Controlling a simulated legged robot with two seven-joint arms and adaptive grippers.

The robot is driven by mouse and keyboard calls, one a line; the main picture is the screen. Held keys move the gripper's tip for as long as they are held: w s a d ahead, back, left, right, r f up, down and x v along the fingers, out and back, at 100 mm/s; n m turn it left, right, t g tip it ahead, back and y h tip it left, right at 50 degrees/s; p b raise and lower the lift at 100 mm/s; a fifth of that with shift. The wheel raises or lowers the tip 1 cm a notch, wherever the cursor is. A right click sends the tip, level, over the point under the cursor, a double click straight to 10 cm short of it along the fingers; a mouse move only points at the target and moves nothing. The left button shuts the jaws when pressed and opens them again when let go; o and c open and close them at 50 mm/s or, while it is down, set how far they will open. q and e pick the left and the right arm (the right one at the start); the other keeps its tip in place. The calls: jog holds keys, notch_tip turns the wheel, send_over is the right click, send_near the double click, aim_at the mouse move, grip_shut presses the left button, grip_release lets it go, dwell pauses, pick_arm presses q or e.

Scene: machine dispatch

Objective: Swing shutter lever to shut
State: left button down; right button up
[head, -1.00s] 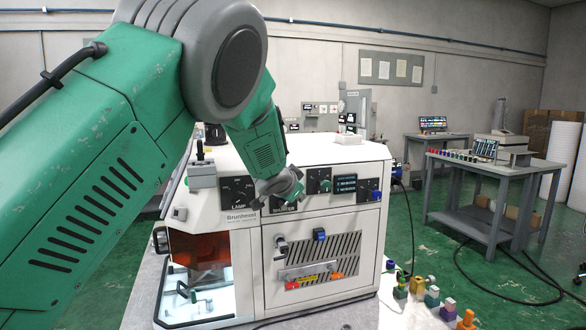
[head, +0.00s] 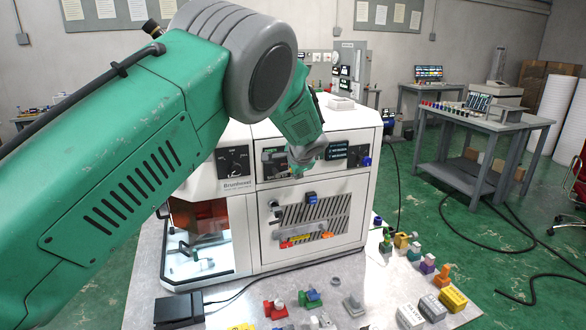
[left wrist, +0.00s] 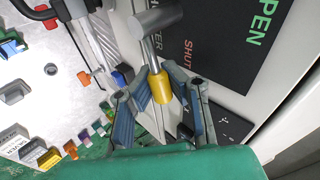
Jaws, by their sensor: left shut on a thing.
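The white Brunhexel machine (head: 240,188) stands on the bench, with a row of dark control panels along its upper front. My left gripper (head: 298,165) is at the shutter panel (head: 272,160) and hides part of it. In the left wrist view the shutter lever has a grey cylindrical end (left wrist: 156,20), a thin rod and a yellow sleeve (left wrist: 160,88). My left gripper (left wrist: 162,108) is shut on the lever at the yellow sleeve. Green OPEN (left wrist: 262,22) and red SHUT (left wrist: 188,55) lettering shows on the black panel beside it. My right gripper is not in view.
Below the panels are a slotted grille (head: 310,222) and a lit, orange-windowed chamber (head: 200,225). Several coloured blocks and a black pedal (head: 180,310) lie on the grey bench. A side table (head: 480,130) stands apart at right.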

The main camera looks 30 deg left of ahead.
pick_arm(q)
jog(key=shift+w+d+r, duration=0.2)
jog(key=shift+w+d, duration=0.05)
jog(key=c, duration=1.8)
grip_release()
jog(key=shift+d, duration=0.1)
jog(key=shift+o, duration=0.2)
jog(key=shift+d+f, duration=0.1)
jog(key=shift+f, duration=0.05)
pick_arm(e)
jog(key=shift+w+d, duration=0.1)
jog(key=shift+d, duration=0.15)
pick_arm(q)
jog(key=shift+s+d+r, duration=0.1)
jog(key=shift+d+r, duration=0.05)
jog(key=shift+r, duration=0.05)
jog(key=v, duration=1.1)
jog(key=shift+d, duration=0.3)
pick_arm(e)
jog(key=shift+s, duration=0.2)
pick_arm(q)
jog(key=shift+r, duration=0.1)
